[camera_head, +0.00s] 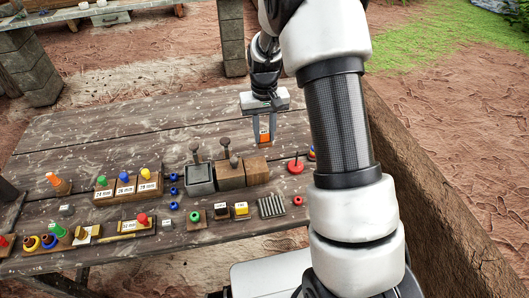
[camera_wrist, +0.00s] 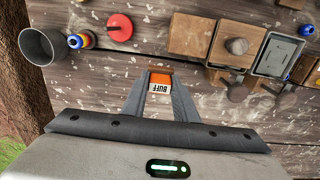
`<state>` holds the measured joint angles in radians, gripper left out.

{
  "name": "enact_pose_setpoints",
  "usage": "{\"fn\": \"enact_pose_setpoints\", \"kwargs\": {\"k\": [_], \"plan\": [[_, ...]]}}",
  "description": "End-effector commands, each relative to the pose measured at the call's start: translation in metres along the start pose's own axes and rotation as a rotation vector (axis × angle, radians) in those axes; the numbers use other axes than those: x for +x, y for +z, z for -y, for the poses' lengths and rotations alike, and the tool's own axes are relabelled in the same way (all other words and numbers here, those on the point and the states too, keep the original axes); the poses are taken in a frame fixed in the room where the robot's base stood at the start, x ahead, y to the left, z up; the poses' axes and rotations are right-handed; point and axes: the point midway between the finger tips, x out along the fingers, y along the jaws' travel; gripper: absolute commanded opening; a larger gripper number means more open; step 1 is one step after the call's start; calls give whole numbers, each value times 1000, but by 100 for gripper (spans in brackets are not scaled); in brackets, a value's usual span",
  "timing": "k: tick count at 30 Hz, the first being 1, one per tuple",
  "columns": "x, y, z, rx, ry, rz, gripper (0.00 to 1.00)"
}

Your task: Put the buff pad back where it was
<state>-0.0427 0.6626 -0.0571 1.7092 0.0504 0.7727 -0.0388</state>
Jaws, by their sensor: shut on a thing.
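The buff pad (camera_wrist: 160,83) is a small block with an orange top and a white label reading BUFF. My gripper (camera_head: 264,136) is shut on it, one finger on each side. In the head view the pad (camera_head: 264,137) hangs at the fingertips over the back right of the wooden table (camera_head: 120,133), seemingly above the boards. Two similar labelled pads, one black-topped (camera_head: 222,211) and one yellow-topped (camera_head: 241,209), stand near the table's front. Which spot the buff pad came from does not show.
Wooden boxes with knobbed handles (camera_head: 230,177) and a grey bin (camera_head: 200,180) stand mid-table. A red disc with a peg (camera_head: 295,166) is right of them. A grey cup (camera_wrist: 43,46) stands near the table edge. Several small items crowd the front; the back boards are clear.

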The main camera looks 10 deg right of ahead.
Motion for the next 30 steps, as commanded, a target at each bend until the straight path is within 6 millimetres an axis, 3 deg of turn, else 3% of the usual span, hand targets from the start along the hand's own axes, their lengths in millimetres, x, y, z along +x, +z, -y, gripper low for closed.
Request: {"fn": "enact_pose_setpoints", "kwargs": {"k": [3, 8, 15, 27, 28, 30], "plan": [[20, 1, 0, 0, 0, 2, 9], [31, 0, 0, 0, 0, 0, 9], [63, 1, 0, 0, 0, 2, 9], [69, 0, 0, 0, 0, -1, 9], [68, 0, 0, 0, 0, -1, 30], [68, 0, 0, 0, 0, 0, 41]]}}
